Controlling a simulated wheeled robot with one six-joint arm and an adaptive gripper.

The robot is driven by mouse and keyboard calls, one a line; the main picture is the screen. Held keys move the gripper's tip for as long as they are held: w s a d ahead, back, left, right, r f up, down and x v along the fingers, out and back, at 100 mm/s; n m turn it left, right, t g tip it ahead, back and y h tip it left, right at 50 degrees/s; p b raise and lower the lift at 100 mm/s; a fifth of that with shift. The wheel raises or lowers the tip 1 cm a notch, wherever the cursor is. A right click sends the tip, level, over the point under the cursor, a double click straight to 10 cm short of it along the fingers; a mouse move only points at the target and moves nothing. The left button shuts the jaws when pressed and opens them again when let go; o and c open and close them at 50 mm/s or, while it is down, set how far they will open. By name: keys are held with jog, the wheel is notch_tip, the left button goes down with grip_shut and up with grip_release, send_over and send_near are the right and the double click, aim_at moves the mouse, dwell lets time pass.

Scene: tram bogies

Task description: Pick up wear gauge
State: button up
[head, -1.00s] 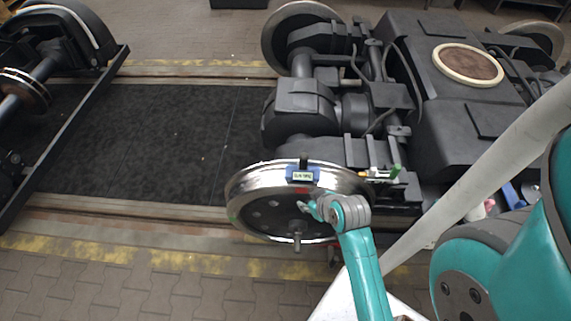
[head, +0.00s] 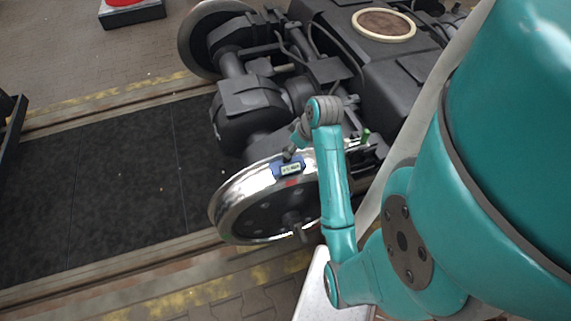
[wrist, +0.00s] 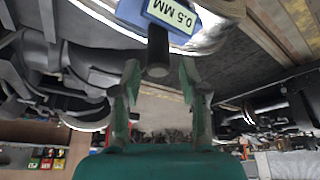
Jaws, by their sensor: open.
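The wear gauge (head: 289,168) is a small blue block with a pale label and a dark handle, sitting on the shiny rim of the front bogie wheel (head: 240,205). In the wrist view the gauge (wrist: 172,14) shows at the top edge, its label reading 0.5 MM. Its black round handle (wrist: 158,52) points toward my gripper. My gripper (wrist: 159,80) is open and empty, with one finger on each side of the handle's end in the picture. I cannot tell whether the handle's end lies between the fingertips. In the head view my gripper (head: 291,150) is just above the gauge, partly covering the handle.
The dark bogie frame (head: 250,105) lies behind the wheel, close to my arm. A green-tipped item (head: 366,138) stands right of the gauge. A red object on a dark base (head: 130,12) is at the back left. The dark pit floor (head: 110,190) left of the wheel is clear.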

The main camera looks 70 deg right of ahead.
aim_at(289, 162)
jog(key=x, duration=0.8)
jog(key=shift+w+d+r, duration=0.1)
jog(key=shift+w+d, duration=0.05)
jog(key=shift+w, duration=0.15)
jog(key=c, duration=0.8)
grip_shut()
jog(key=shift+r, duration=0.15)
